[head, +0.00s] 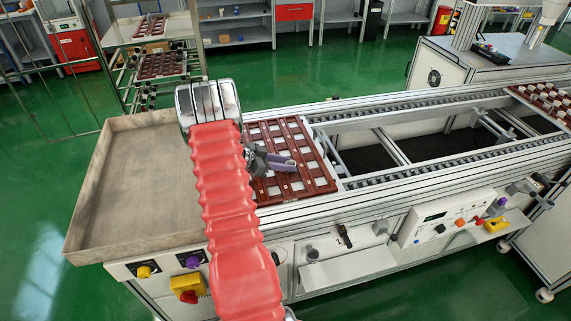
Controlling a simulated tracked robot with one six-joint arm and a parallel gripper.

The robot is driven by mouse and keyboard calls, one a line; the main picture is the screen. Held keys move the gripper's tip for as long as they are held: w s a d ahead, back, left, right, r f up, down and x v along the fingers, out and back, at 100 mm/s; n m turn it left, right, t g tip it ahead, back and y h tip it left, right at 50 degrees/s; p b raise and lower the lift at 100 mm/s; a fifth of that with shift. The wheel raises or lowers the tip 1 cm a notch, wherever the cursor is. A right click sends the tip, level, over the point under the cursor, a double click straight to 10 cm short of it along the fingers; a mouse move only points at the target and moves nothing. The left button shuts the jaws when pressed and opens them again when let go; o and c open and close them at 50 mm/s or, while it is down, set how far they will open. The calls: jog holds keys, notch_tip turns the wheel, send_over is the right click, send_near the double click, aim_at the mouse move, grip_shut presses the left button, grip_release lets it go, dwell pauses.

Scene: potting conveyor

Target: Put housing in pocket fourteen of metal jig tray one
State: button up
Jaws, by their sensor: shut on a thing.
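The metal jig tray (332,187) is a reddish-brown grid on the left part of the conveyor. Pale squares show in several of its pockets. My gripper (290,164) is over the middle of the tray, its grey and purple-tinted fingers pointing right and low over the pockets. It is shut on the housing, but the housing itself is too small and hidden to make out. I cannot tell whether it touches a pocket. My red-sleeved arm hides the tray's left edge and some pockets. Pocket numbers are not readable.
An empty grey metal bin (135,185) adjoins the conveyor's left end. The conveyor (425,165) has open gaps between its rails. Another tray with pale parts (545,100) is at the far right. A rack (160,65) with brown trays stands behind. Control boxes line the front.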

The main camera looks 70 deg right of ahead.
jog(key=o, duration=1.1)
jog(key=shift+w+a+r, duration=0.1)
jog(key=shift+w+r, duration=0.1)
jog(key=shift+w, duration=0.05)
jog(key=v, duration=1.1)
jog(key=shift+w+a+r, duration=0.1)
jog(key=shift+a, duration=0.05)
